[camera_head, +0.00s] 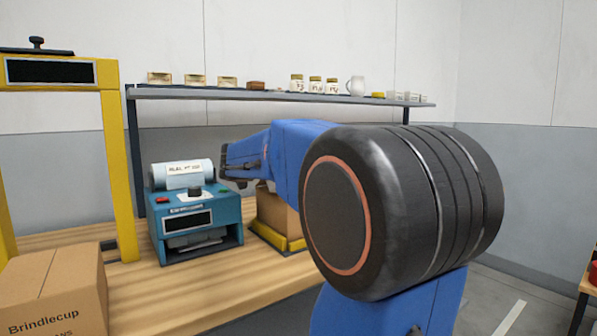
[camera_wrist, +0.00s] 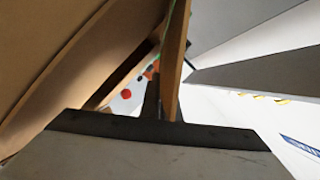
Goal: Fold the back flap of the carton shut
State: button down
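The carton (camera_head: 278,213) is a plain brown box in a yellow holder on the wooden bench, and my blue arm hides its upper part in the head view. In the wrist view the carton's brown wall (camera_wrist: 45,55) fills the left side. A thin brown flap (camera_wrist: 176,55) stands up nearly edge-on in the middle. My gripper (camera_head: 232,168) is above the carton's left side, beside the blue-green machine. A dark finger (camera_wrist: 151,97) shows right beside the flap; I cannot tell whether it touches. The other finger is not clear, so the opening is hidden.
The blue-green machine (camera_head: 196,226) stands close left of the carton. A yellow frame (camera_head: 122,170) and a closed Brindlecup carton (camera_head: 52,290) are further left. A shelf (camera_head: 180,93) with jars and small boxes runs behind. Bare bench lies in front of the machine.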

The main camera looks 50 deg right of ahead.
jog(key=c, duration=2)
grip_release()
jog(key=shift+v, duration=8.7)
jog(key=shift+r, duration=0.1)
jog(key=shift+c, duration=0.8)
